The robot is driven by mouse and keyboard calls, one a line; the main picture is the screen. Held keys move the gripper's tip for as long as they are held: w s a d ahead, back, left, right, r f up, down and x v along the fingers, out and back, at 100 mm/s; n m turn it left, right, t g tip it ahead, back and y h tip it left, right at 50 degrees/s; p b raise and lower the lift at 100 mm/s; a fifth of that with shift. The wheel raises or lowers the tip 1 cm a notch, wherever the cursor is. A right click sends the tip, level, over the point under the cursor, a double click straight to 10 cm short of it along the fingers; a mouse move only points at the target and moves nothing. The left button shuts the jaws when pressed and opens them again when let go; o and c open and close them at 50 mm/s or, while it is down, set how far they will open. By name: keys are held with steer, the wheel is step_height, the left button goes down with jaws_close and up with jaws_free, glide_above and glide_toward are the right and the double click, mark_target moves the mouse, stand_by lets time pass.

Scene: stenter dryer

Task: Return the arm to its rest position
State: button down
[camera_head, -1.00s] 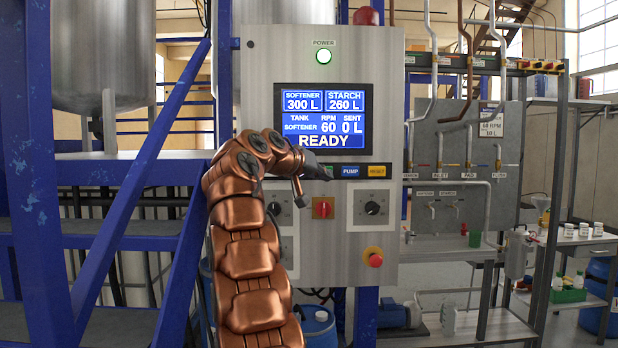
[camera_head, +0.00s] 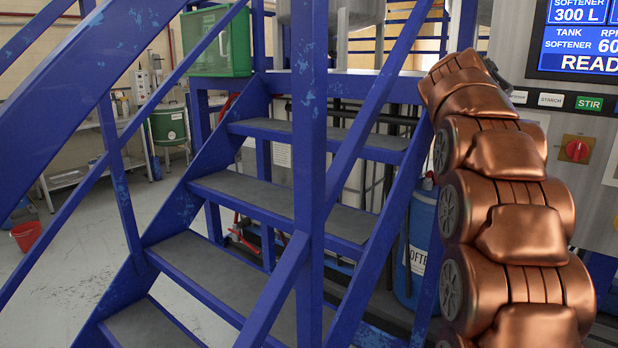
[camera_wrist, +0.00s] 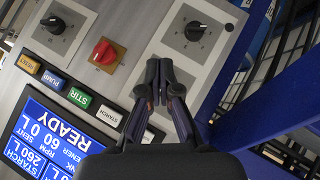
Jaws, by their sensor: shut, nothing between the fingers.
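My gripper (camera_wrist: 157,100) shows in the wrist view with its dark fingers together and nothing between them. It is in front of the grey control panel (camera_wrist: 120,55), which appears rotated there. Near it are the red switch (camera_wrist: 104,54), the black knobs and the row of labelled buttons, including the green STIR button (camera_wrist: 78,98). The screen (camera_wrist: 45,140) reads READY. In the head view my copper-coloured arm rises at the right, and its far end is hidden behind its own links by the panel screen (camera_head: 585,40).
Blue metal stairs (camera_head: 270,205) with a blue post and rails fill the left and middle of the head view, close to my arm. A blue drum (camera_head: 420,235) stands behind them. A red bucket (camera_head: 26,236) is on the open floor at far left.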

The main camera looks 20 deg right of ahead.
steer(key=s+a+f+n+y, duration=0.2)
steer(key=s+a+f+y, duration=0.15)
steer(key=a+f, duration=0.6)
steer(key=s+a+f+n+y, duration=0.25)
steer(key=s+a+f, duration=0.35)
steer(key=a, duration=0.7)
steer(key=s+a+f+n+g+y, duration=0.1)
steer(key=s+a+f+g+y, duration=0.1)
steer(key=s+a+f, duration=0.6)
steer(key=s+a+f+n+g+y, duration=0.2)
steer(key=s+a+f, duration=0.7)
steer(key=s, duration=0.5)
steer(key=shift+s+a, duration=0.3)
steer(key=shift+a, duration=0.4)
steer(key=shift+d, duration=0.15)
